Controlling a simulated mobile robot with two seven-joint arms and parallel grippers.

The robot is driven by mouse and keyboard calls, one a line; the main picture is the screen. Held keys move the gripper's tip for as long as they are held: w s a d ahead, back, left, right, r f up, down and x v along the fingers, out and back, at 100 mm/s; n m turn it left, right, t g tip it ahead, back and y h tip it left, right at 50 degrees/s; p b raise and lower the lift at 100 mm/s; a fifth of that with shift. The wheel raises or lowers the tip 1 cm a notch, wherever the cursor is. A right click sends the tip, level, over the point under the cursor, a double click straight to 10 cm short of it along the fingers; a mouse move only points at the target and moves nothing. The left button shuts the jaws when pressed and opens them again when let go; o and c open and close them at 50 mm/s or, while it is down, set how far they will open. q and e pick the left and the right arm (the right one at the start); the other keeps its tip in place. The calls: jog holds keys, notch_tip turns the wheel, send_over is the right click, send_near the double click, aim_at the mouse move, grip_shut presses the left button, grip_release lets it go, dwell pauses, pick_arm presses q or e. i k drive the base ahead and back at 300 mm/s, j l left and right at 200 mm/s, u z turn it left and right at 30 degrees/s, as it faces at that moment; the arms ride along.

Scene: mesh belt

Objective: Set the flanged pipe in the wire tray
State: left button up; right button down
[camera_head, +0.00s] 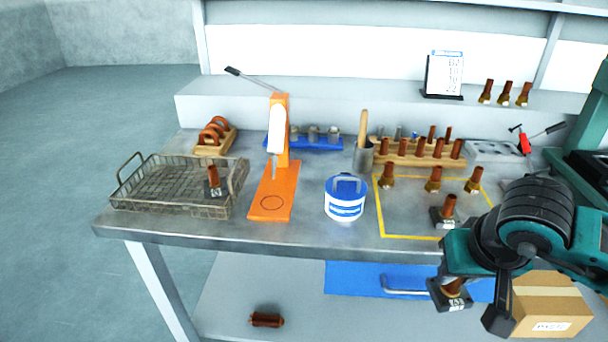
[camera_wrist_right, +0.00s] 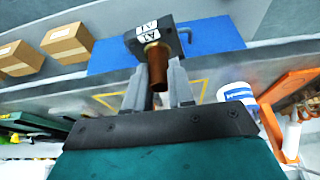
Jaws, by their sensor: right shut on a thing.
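The flanged pipe (camera_head: 454,287) is a copper tube with a dark square flange and a white label. My right gripper (camera_head: 470,283) is shut on it in front of the bench's right front edge. In the right wrist view the pipe (camera_wrist_right: 157,70) sits between the fingers (camera_wrist_right: 158,88), its flange labelled "A1". The wire tray (camera_head: 150,203) stands at the bench's left end, far left of my gripper. Another flanged pipe (camera_head: 213,178) stands upright inside the tray's right part. A similar one (camera_head: 447,209) stands in the yellow-outlined area. My left gripper is not in view.
Between tray and gripper stand an orange press (camera_head: 281,135), a blue-and-white tub (camera_head: 345,200) and a grey cup with a wooden handle (camera_head: 363,157). Several copper fittings (camera_head: 433,181) stand behind. A cardboard box (camera_head: 550,303) is below. The tray's left part is empty.

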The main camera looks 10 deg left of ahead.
aim_at(157, 185)
jog(key=u, duration=1.2)
jog(key=i+j+u, duration=0.45)
jog(key=i+j, duration=0.15)
